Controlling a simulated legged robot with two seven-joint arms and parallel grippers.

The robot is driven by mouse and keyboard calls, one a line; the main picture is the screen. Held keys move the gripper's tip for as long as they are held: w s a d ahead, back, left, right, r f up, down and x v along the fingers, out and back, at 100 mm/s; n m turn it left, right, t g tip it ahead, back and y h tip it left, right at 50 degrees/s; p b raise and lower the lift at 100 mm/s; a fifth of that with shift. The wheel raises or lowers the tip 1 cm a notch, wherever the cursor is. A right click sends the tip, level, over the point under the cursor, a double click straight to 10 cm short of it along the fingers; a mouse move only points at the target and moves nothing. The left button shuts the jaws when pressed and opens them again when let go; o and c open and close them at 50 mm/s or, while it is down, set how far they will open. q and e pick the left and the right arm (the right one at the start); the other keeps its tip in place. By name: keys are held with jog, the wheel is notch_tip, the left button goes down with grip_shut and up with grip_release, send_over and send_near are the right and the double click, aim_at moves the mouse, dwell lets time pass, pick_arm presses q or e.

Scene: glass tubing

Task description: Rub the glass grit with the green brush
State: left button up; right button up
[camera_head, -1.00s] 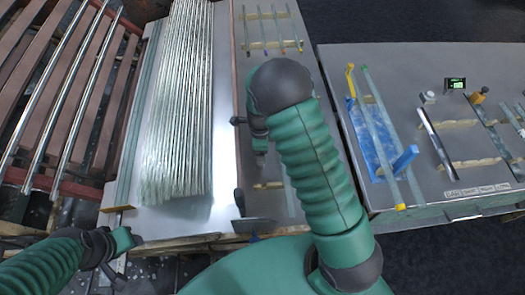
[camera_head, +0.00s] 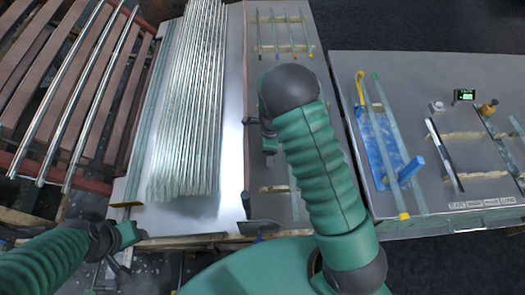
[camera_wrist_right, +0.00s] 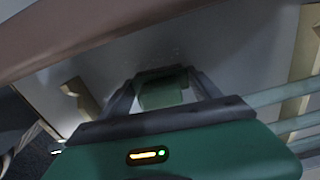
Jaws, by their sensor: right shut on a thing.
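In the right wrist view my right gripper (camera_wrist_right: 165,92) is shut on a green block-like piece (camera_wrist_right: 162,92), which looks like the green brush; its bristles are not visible. In the head view my right arm bends over the grey middle board, and its gripper is mostly hidden behind the arm. My left gripper (camera_head: 128,248) is low on the left, at the near edge of the table, and its jaws are too small to read. I cannot clearly make out any glass grit.
A bundle of glass tubes (camera_head: 190,110) lies on the light sheet left of my right arm. A slatted rack with metal rods (camera_head: 75,95) stands at far left.

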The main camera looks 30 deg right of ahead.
aim_at(259, 155)
jog(key=shift+w+d, duration=0.1)
jog(key=shift+d, duration=0.2)
jog(key=shift+w+d, duration=0.1)
jog(key=shift+w, duration=0.35)
jog(key=shift+w+a+p, duration=0.2)
jog(key=shift+w+a, duration=0.05)
jog(key=shift+a, duration=0.35)
jog(key=shift+w+a+p, duration=0.2)
jog(key=shift+w+a, duration=0.1)
jog(key=shift+a, duration=0.35)
jog(key=shift+w+a+p, duration=0.2)
jog(key=shift+w+a, duration=0.05)
jog(key=shift+a, duration=0.35)
jog(key=shift+w+d, duration=0.3)
jog(key=shift+w, duration=0.3)
jog(key=shift+s+d, duration=0.5)
jog(key=shift+d, duration=0.4)
jog(key=shift+s+d, duration=0.45)
jog(key=shift+d, duration=0.45)
jog(key=shift+f, duration=0.1)
jog(key=shift+p, duration=0.3)
notch_tip(259, 155, up, 6)
jog(key=p, duration=0.5)
jog(key=shift+r, duration=0.2)
jog(key=shift+f, duration=0.1)
